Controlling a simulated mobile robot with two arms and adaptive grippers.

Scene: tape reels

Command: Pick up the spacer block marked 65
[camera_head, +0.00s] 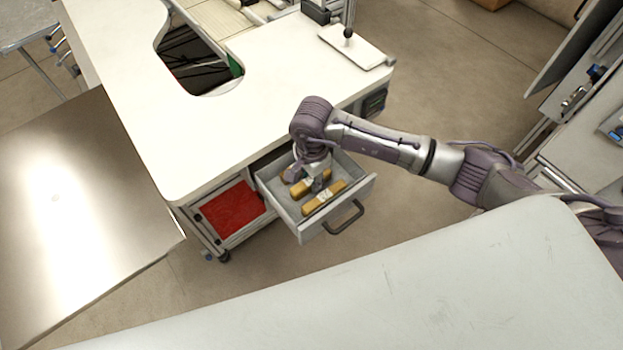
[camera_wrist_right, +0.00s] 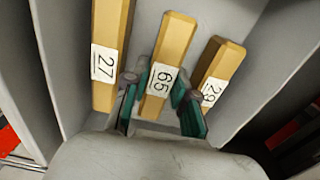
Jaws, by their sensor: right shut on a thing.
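The wooden spacer block marked 65 (camera_wrist_right: 172,55) lies in the open drawer, between two other blocks in the right wrist view. My right gripper (camera_wrist_right: 159,97) is shut on it, one finger on each side near its label. In the head view my right gripper (camera_head: 318,182) reaches down into the drawer (camera_head: 353,187), and its wrist hides part of the blocks. Whether the block is clear of the drawer floor I cannot tell. My left gripper is not in view.
The block marked 27 (camera_wrist_right: 108,40) lies left of my fingers and the block marked 29 (camera_wrist_right: 222,66) close on the right. The drawer walls stand near on both sides. The white worktop (camera_head: 200,130) is beside the drawer, and a red bin (camera_head: 232,208) sits below it.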

